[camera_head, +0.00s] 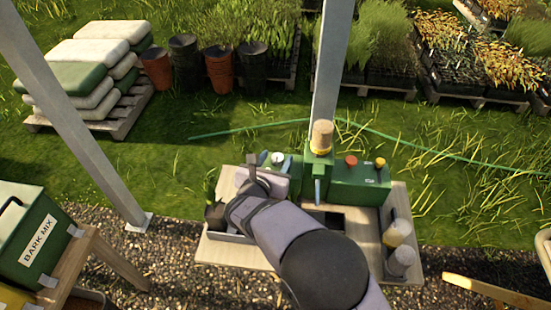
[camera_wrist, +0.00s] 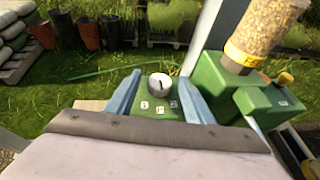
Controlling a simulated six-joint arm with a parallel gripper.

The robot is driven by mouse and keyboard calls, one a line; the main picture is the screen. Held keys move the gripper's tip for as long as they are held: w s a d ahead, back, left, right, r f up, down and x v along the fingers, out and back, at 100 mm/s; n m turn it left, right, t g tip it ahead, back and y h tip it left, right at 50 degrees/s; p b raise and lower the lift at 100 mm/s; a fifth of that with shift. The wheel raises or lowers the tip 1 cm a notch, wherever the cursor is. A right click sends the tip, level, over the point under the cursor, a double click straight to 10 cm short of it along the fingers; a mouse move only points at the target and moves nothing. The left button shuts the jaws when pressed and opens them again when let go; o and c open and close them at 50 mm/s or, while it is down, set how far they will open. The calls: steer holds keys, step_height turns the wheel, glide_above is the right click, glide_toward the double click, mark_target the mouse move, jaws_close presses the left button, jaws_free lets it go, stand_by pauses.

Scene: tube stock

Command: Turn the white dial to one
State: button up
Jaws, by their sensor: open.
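The white dial (camera_wrist: 160,84) sits on a green housing (camera_wrist: 158,107), with a dark pointer mark on its top. Small white number labels (camera_wrist: 160,110) lie on the housing just below it; their digits are too small to read surely. My gripper (camera_wrist: 160,93) is open, with one blue-grey finger on each side of the dial in the wrist view. A gap shows between each finger and the dial; whether the tips are down at its height I cannot tell. In the head view the dial (camera_head: 277,157) shows beyond my wrist, between the fingertips.
The green machine (camera_head: 358,188) right of the dial carries a clear seed-filled cylinder (camera_head: 322,137), a red knob (camera_head: 351,160) and a yellow knob (camera_head: 380,162). Bottles (camera_head: 399,245) stand at the bench's right edge. A metal post (camera_head: 330,60) rises behind.

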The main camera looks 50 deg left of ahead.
steer(key=c, duration=1)
steer(key=shift+a+r+m+t+h, duration=0.15)
steer(key=shift+a+m+t+h, duration=0.05)
steer(key=shift+m+t+h, duration=0.4)
steer(key=shift+c, duration=0.2)
steer(key=shift+s+a+m+t+h+b, duration=0.15)
steer(key=shift+m+t+h+b, duration=0.5)
steer(key=shift+m+h, duration=0.9)
steer(key=shift+h+b, duration=0.25)
steer(key=shift+b, duration=0.05)
steer(key=o, duration=1)
steer(key=shift+o, duration=0.2)
steer(key=b+v, duration=0.2)
steer(key=v, duration=0.5)
